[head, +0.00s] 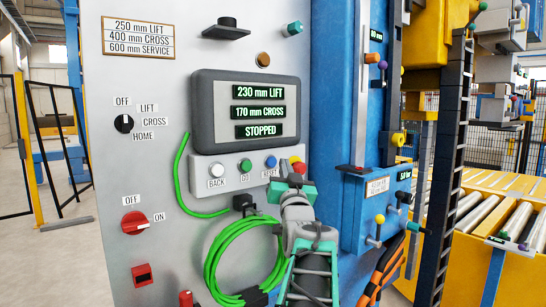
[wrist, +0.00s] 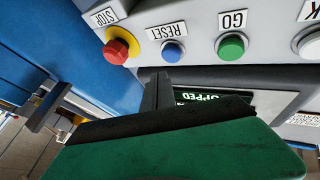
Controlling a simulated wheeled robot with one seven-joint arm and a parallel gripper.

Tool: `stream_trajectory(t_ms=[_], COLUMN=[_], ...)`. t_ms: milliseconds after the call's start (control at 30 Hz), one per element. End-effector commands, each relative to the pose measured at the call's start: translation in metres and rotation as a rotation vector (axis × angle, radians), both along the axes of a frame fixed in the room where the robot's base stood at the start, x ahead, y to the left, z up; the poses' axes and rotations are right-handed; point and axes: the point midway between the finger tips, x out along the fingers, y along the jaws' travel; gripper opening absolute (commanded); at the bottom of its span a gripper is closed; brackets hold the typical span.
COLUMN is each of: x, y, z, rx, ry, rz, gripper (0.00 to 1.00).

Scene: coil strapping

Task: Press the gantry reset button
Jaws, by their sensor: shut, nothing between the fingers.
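The blue reset button (head: 270,161) sits on the grey panel strip under the display, above its RESET label. In the wrist view, the reset button (wrist: 172,52) is upside down, between the red STOP button and the green GO button. My gripper (head: 287,168) is in front of the panel, at the strip's right end, just right of the reset button in the head view. In the wrist view, my gripper's dark fingers (wrist: 156,84) are shut and empty, and end just below the blue button in the picture. The button's face is uncovered there; the depth gap is unclear.
The red STOP button (wrist: 121,46) on its yellow collar and the green GO button (wrist: 231,46) flank the reset button closely. The display (head: 245,110) reads STOPPED. A green cable coil (head: 228,262) hangs below. A blue column (head: 332,100) stands right of the panel.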

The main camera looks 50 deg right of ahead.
Motion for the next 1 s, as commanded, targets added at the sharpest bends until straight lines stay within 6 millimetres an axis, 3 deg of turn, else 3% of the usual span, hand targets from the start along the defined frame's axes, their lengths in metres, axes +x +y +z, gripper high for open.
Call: stream_trajectory(t_ms=[200, 1000], x=[0.0131, 0.0131], y=[-0.0027, -0.0026], z=[-0.002, -0.0017], rx=[0.001, 0.001], ry=[0.0, 0.0], rz=[0.001, 0.001], gripper=[0.0, 0.0])
